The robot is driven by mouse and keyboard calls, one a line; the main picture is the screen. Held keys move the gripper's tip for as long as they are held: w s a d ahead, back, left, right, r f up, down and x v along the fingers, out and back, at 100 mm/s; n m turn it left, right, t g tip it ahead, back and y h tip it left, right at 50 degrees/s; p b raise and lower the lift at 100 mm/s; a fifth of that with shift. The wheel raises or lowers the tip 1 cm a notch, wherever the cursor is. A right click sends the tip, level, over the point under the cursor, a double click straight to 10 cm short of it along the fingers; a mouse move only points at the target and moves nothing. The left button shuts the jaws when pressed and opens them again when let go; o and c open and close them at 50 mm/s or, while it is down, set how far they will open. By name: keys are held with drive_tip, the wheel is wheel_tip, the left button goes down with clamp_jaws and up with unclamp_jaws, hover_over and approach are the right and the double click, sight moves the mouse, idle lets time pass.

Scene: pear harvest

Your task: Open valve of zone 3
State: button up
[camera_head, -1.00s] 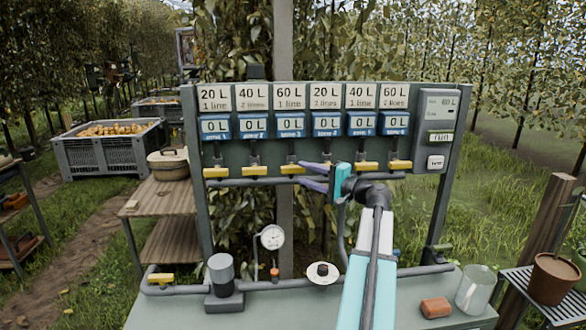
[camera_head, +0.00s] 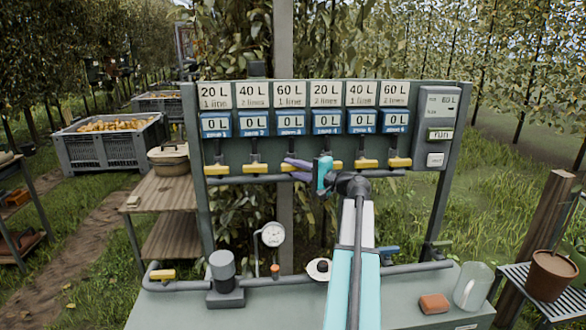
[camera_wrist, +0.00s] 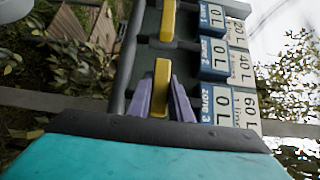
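The zone 3 valve has a yellow handle (camera_wrist: 162,88), which lies along the dark pipe in the wrist view.
Yellow handles of zone 2 (camera_head: 255,169) and zone 5 (camera_head: 366,164) lie along the same pipe. A control box (camera_head: 437,125) with a run button is at the right. Below stand a gauge (camera_head: 272,234), a glass jar (camera_head: 474,286) and a reddish block (camera_head: 434,303).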

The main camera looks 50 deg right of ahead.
clamp_jaws()
drive_tip(key=shift+n+g, duration=0.3)
drive_tip(key=shift+n+g+h, duration=0.4)
drive_tip(key=shift+n+g, duration=0.6)
drive_tip(key=shift+g, duration=0.1)
drive_tip(key=n+g+h, duration=0.1)
drive_tip(key=n+g, duration=0.1)
drive_tip(key=shift+r+g, duration=0.1)
drive_tip(key=shift+g, duration=0.2)
drive_tip(key=n+g+h+p, duration=0.1)
drive_tip(key=n+g+h, duration=0.1)
drive_tip(key=g+h, duration=0.1)
drive_tip(key=shift+n, duration=0.3)
drive_tip(key=shift+n+g+h, duration=0.9)
drive_tip(key=shift+g+h, duration=0.4)
drive_tip(key=shift+g, duration=0.1)
drive_tip(key=o, duration=0.6)
unclamp_jaws()
